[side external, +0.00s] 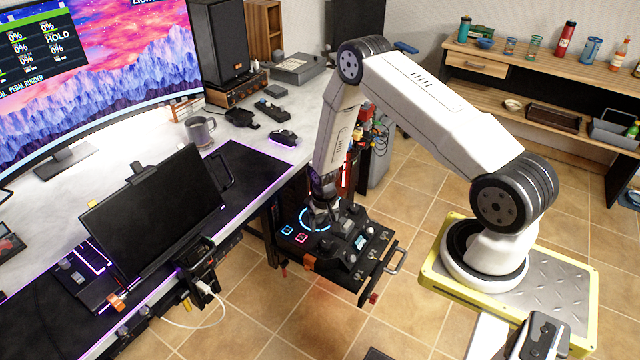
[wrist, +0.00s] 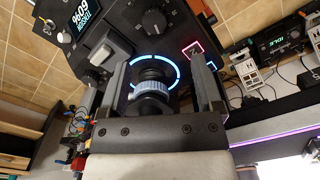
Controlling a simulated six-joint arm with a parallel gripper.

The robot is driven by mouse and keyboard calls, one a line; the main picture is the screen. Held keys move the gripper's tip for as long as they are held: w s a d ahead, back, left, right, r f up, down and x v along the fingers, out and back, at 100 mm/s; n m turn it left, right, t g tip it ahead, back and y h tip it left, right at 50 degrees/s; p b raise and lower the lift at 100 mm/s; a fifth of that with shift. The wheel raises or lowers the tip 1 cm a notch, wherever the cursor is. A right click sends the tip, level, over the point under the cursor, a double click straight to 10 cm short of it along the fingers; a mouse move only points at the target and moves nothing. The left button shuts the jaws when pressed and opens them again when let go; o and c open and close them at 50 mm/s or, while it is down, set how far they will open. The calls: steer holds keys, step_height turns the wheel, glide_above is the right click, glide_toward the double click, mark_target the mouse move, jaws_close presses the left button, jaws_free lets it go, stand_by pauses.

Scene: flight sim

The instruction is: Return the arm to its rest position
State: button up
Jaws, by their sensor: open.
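My white arm (side external: 440,105) is bent in an arch from its base, reaching left and down to a black control panel (side external: 345,265). My gripper (side external: 322,218) is low over this panel, at its lit blue ring. In the wrist view my gripper (wrist: 160,65) has its two fingers apart, one on each side of a dark round knob with a ribbed pale-blue band (wrist: 150,105). Whether a finger touches the knob cannot be told. The blue ring (wrist: 175,65) glows around the knob.
A desk (side external: 235,145) with a large curved monitor (side external: 110,60), a black tilted screen (side external: 150,215) and a mug (side external: 200,130) stands to the left. A wooden shelf (side external: 540,90) with bottles is at the back right. Tiled floor (side external: 400,225) lies open between panel and base.

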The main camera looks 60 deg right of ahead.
steer(key=s+a+r+n+t, duration=0.15)
steer(key=a+r, duration=0.25)
steer(key=r, duration=0.4)
steer(key=s+a+r+n, duration=0.1)
steer(key=a+r+n, duration=0.15)
steer(key=r, duration=0.55)
steer(key=s+a+r+n, duration=0.1)
steer(key=a+r, duration=0.4)
steer(key=r, duration=0.3)
steer(key=s+a+r+n+t, duration=0.1)
steer(key=s+a+r, duration=0.2)
steer(key=s+r, duration=0.2)
steer(key=s, duration=0.2)
steer(key=shift+s+a+r+n, duration=0.3)
steer(key=shift+a+n, duration=0.05)
steer(key=shift+n, duration=0.05)
